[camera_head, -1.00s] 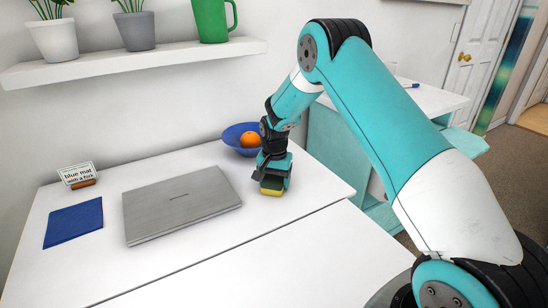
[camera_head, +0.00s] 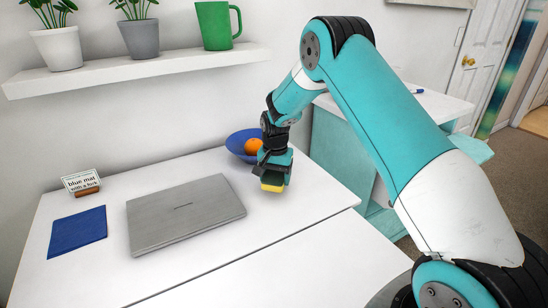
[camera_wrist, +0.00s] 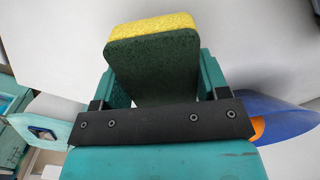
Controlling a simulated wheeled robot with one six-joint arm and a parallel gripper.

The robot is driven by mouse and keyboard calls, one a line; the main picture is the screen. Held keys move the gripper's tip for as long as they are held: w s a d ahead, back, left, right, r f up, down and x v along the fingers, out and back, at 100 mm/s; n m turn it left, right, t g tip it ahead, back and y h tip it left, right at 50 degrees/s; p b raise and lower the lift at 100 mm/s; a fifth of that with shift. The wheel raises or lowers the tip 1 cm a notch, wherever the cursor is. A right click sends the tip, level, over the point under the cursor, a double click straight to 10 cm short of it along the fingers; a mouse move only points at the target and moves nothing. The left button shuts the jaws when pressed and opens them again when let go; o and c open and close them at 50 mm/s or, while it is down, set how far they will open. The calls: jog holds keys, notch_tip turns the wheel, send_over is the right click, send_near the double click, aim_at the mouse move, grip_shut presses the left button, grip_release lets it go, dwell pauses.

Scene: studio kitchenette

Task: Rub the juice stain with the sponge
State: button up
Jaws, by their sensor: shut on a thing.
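My gripper (camera_head: 273,172) is shut on the sponge (camera_head: 272,185), which has a yellow layer and a dark green layer. In the wrist view the sponge (camera_wrist: 152,70) sits between the two teal fingers of my gripper (camera_wrist: 160,84) and sticks out past them, yellow edge outermost. It is over the right part of the white table, in front of the blue bowl. It looks slightly above the tabletop, though a light touch cannot be ruled out. I see no juice stain in either view; the sponge and gripper hide part of the table.
The blue bowl (camera_head: 234,145) with an orange (camera_head: 253,146) stands close behind my gripper. A closed grey laptop (camera_head: 186,213) lies to the left, then a blue mat (camera_head: 78,232) and a small sign (camera_head: 81,182). The white table (camera_head: 300,215) is clear at the front and right.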

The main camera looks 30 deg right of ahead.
jog(key=shift+r+p, duration=1.65)
jog(key=shift+r, duration=0.95)
